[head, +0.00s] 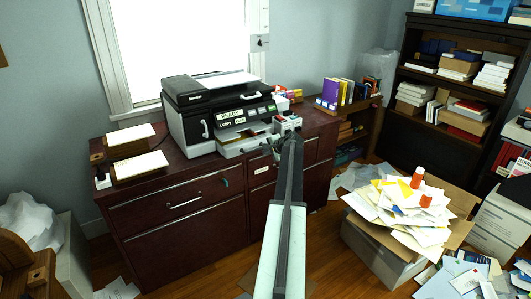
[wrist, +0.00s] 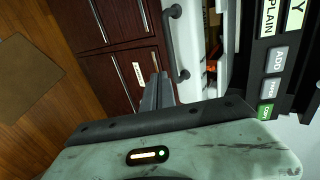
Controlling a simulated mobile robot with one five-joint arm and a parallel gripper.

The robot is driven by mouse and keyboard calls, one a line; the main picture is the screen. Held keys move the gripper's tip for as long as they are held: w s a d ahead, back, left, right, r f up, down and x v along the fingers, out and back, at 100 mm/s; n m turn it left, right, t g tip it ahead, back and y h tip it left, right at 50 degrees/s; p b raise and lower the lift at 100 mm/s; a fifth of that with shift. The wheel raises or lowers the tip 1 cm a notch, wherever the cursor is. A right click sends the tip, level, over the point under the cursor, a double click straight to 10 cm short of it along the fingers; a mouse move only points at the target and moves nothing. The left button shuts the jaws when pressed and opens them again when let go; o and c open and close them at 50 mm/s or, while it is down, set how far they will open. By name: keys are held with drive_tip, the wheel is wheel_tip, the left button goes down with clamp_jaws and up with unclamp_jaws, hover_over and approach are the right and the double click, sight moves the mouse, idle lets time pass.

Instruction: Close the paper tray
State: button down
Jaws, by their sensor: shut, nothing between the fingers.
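The printer (head: 213,108) is a black and white machine on a dark wooden cabinet. Its paper tray (head: 236,148) sticks out at the front, below the button panel. In the wrist view the picture is turned sideways; the pale tray front (wrist: 194,45) carries a dark curved handle (wrist: 173,42), and a gap behind it shows the inside. My gripper (head: 269,146) is at the tray's right front corner. In the wrist view its fingers (wrist: 157,88) are together and empty, close beside one end of the handle. Contact with the tray cannot be told.
The cabinet (head: 190,195) has drawers with handles below the printer. Two paper stacks (head: 140,166) lie left of the printer. A box heaped with papers (head: 385,250) stands on the floor at right. Some wooden floor is clear in front.

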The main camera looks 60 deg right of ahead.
drive_tip(key=s+f+p+v, duration=0.1)
drive_tip(key=p+v, duration=0.4)
drive_tip(key=v, duration=0.7)
drive_tip(key=shift+a+f+p, duration=0.3)
drive_tip(key=shift+a+f, duration=0.05)
drive_tip(key=shift+f, duration=0.05)
